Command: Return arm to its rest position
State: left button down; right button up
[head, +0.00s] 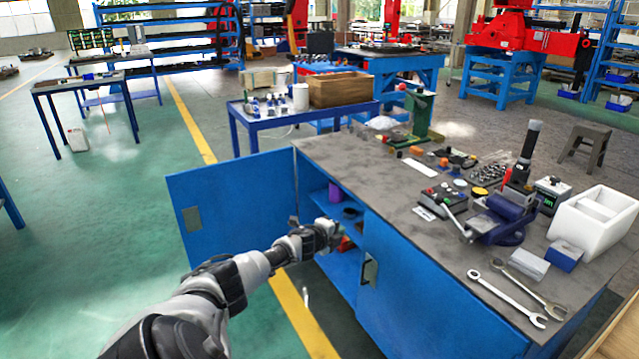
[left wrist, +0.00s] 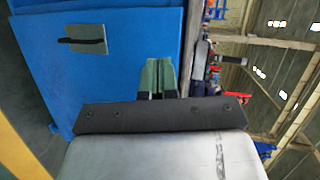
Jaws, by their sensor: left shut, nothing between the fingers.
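My left arm (head: 215,290) comes in from the lower left and reaches out to the front of the blue cabinet (head: 410,310). My left gripper (head: 335,230) is in front of the cabinet's open compartment, near the inner edge of the closed right door. In the left wrist view its greenish fingers (left wrist: 159,76) are together with nothing between them. Beside them is a blue panel (left wrist: 120,75) with a dark handle on a grey plate (left wrist: 85,40). The gripper's exact gap to the cabinet cannot be told. My right gripper is not in view.
The cabinet's left door (head: 235,195) stands open to the left. Its shelves hold a purple item (head: 335,192) and others. The grey worktop (head: 400,205) carries a vise (head: 495,220), wrenches (head: 508,292) and a white bin (head: 595,222). Green floor (head: 90,250) is clear on the left.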

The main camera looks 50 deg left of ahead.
pick_arm(q)
jog(key=a+p+v, duration=0.1)
jog(key=v, duration=0.5)
jog(key=shift+s+a, duration=0.2)
jog(key=shift+a, duration=0.4)
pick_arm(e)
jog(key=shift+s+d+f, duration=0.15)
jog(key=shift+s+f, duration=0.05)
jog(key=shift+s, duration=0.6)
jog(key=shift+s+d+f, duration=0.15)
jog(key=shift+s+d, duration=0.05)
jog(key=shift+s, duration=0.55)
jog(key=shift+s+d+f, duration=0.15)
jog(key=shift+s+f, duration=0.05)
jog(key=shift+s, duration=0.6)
pick_arm(q)
jog(key=shift+r, duration=0.1)
